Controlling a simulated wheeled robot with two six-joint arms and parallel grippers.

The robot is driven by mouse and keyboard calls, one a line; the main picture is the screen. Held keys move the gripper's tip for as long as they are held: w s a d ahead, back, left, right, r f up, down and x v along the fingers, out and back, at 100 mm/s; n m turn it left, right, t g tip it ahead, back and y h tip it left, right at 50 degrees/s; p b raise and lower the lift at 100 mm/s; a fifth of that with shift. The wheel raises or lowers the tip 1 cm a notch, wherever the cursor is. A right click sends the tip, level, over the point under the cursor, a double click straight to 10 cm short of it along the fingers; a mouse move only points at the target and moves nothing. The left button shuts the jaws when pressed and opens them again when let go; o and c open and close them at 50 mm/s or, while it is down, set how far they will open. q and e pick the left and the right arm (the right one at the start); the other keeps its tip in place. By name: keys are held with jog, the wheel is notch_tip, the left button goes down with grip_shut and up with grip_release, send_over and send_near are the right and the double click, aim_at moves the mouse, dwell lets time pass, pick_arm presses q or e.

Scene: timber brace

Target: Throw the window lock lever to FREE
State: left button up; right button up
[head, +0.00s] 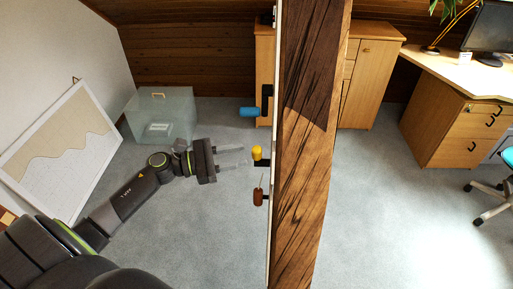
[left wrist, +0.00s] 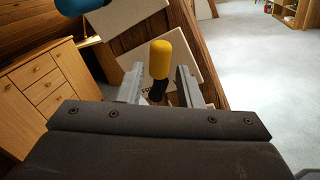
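A lever with a yellow grip (head: 257,152) and a black stem stands out from a panel beside the timber post. In the left wrist view the yellow grip (left wrist: 161,58) is upright between my fingers, with a gap on each side. I cannot tell how far the fingertips reach past the grip. My right gripper is not in view.
A blue handle (head: 249,112) juts out above the yellow lever, and a brown handle (head: 258,197) hangs below it. The timber post (head: 305,150) blocks the middle. A glassy box (head: 165,115) and a leaning board (head: 62,150) stand left. Carpet between is clear.

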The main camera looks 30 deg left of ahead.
aim_at(257, 160)
pick_arm(q)
jog(key=p+x, duration=0.2)
jog(key=x, duration=0.3)
jog(key=shift+r, duration=0.15)
jog(key=shift+w+d, duration=0.4)
jog(key=shift+d, duration=0.05)
jog(key=shift+c, duration=0.4)
grip_shut()
